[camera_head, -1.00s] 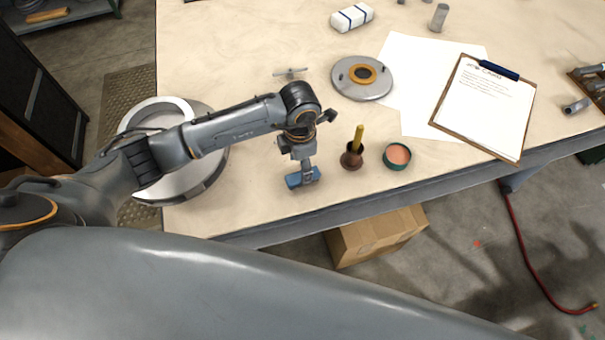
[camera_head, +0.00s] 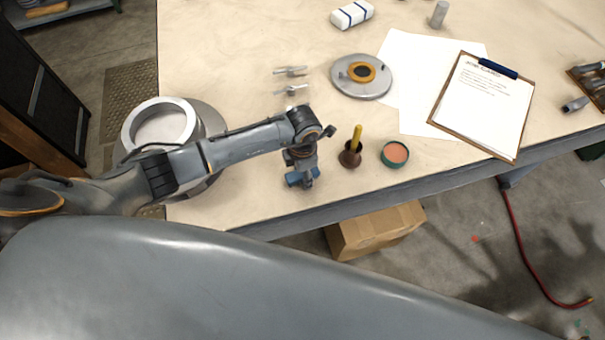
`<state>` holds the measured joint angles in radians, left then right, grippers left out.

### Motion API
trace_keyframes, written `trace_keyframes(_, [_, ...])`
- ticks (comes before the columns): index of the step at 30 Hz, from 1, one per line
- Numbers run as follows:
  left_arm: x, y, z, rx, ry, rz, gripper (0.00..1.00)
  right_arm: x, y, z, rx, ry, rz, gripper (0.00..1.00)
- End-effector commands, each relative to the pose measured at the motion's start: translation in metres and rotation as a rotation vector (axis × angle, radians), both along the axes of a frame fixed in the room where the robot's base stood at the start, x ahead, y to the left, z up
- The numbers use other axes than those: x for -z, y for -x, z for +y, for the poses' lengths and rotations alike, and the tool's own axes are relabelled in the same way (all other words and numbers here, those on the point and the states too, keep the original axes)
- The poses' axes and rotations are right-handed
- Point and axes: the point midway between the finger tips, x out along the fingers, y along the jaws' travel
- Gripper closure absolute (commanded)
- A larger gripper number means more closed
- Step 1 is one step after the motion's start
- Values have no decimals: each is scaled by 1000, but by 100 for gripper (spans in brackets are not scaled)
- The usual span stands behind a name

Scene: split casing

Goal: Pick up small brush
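A yellow handle (camera_head: 357,135) stands upright out of a small round brown pot (camera_head: 350,156) near the table's front edge. It looks like the small brush; its lower end is hidden in the pot. My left gripper (camera_head: 302,181) points down just left of the pot, apart from it and from the handle. A small blue block-like thing (camera_head: 292,180) shows at its tip, partly covered by it. I cannot tell whether the fingers are open or shut, or touch the blue thing. My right gripper is not in view.
A green tin (camera_head: 394,154) with orange content stands right of the pot. A round metal cover (camera_head: 361,88), a clipboard (camera_head: 483,106) and white paper (camera_head: 408,112) lie behind. A ring-shaped casing (camera_head: 128,128) is behind my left arm. The table's front edge is close.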

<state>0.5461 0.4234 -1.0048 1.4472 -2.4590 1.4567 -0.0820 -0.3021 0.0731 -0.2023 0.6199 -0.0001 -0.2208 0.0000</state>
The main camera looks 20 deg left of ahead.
Motion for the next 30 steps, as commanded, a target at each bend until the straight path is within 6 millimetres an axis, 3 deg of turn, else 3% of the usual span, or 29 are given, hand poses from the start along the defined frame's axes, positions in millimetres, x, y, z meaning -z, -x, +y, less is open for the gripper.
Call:
trace_keyframes(1, [0,0,0,0,0,0,66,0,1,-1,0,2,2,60])
trace_keyframes(6, [0,0,0,0,0,0,99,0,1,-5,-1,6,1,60])
trace_keyframes(20, [-11,-1,0,1,1,-3,99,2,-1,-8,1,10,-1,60])
trace_keyframes(24, [-33,-2,0,3,1,-6,99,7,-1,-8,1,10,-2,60])
trace_keyframes(30, [-63,28,2,5,1,-5,99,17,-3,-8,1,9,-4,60])
